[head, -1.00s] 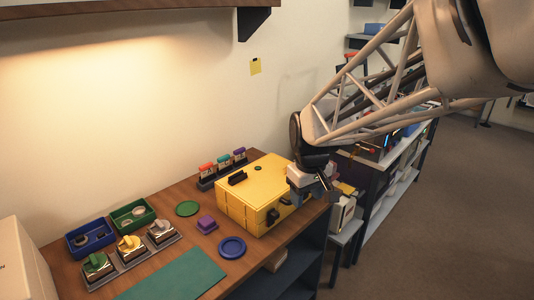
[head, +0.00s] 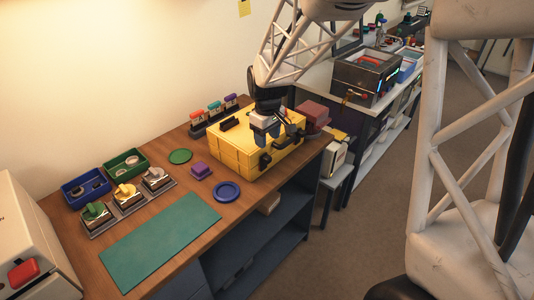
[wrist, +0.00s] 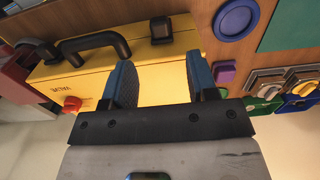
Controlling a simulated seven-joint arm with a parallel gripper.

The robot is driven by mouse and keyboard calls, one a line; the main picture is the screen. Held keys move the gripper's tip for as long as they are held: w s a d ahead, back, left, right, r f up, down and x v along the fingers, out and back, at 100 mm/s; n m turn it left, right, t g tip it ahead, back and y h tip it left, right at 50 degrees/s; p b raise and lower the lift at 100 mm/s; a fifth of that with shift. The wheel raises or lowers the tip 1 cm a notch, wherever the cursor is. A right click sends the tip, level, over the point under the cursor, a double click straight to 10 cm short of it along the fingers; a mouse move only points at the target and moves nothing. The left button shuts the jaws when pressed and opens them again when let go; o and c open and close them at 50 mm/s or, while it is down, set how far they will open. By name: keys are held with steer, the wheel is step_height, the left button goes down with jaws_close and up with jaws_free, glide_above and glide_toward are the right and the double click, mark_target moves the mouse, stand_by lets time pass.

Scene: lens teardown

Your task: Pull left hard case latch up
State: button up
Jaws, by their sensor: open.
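The yellow hard case (head: 232,153) stands at the right part of the wooden bench. Its left latch (head: 265,161), a black block, is on the front side near the left corner. It also shows in the wrist view (wrist: 160,30), beyond the fingertips and between their lines. The black handle (wrist: 92,46) lies beside it, with the other latch (wrist: 50,54) past the handle. My gripper (head: 267,138) is over the front part of the case, fingers pointing down. In the wrist view its two blue fingers (wrist: 160,75) are apart with nothing between them, short of the latch.
A blue round dish (head: 227,191), a purple block (head: 201,172) and a green disc (head: 181,156) lie left of the case. A teal mat (head: 160,230) covers the bench front. A rack of coloured items (head: 215,112) stands behind the case. A red knob (wrist: 72,104) sits on the case.

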mark_target(267, 157)
steer(key=shift+f, duration=0.1)
steer(key=shift+f, duration=3.8)
